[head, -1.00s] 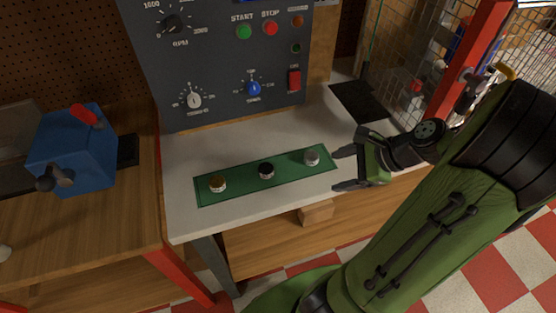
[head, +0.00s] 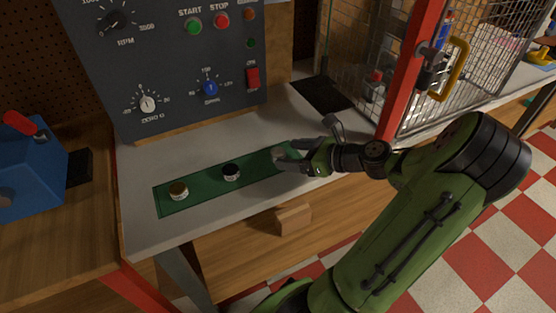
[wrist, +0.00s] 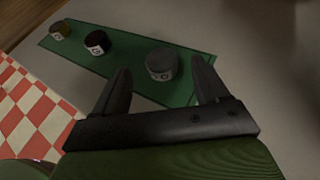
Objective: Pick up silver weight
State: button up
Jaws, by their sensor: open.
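The silver weight (wrist: 161,64) is a short grey cylinder with a pale label, at the right end of the green mat (wrist: 125,60) in the wrist view. In the head view the silver weight (head: 278,153) is partly hidden by my gripper (head: 283,158). In the wrist view my gripper (wrist: 162,82) is open and empty. Its two fingers point toward the silver weight, which lies just ahead of and roughly between the fingertips. I cannot tell whether either finger touches it.
A black weight (head: 231,172) and a brass weight (head: 179,190) stand to the left on the mat. A control panel (head: 165,60) rises behind the white bench top (head: 140,225). A wire cage with a red post (head: 408,70) stands at the right. A wooden block (head: 292,219) sits below the bench.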

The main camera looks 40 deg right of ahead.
aim_at(280, 152)
jog(key=b+x, duration=0.1)
jog(key=x, duration=0.2)
jog(key=shift+w+f, duration=0.2)
jog(key=shift+w, duration=0.15)
jog(key=shift+r, duration=0.1)
jog(key=c, duration=1.3)
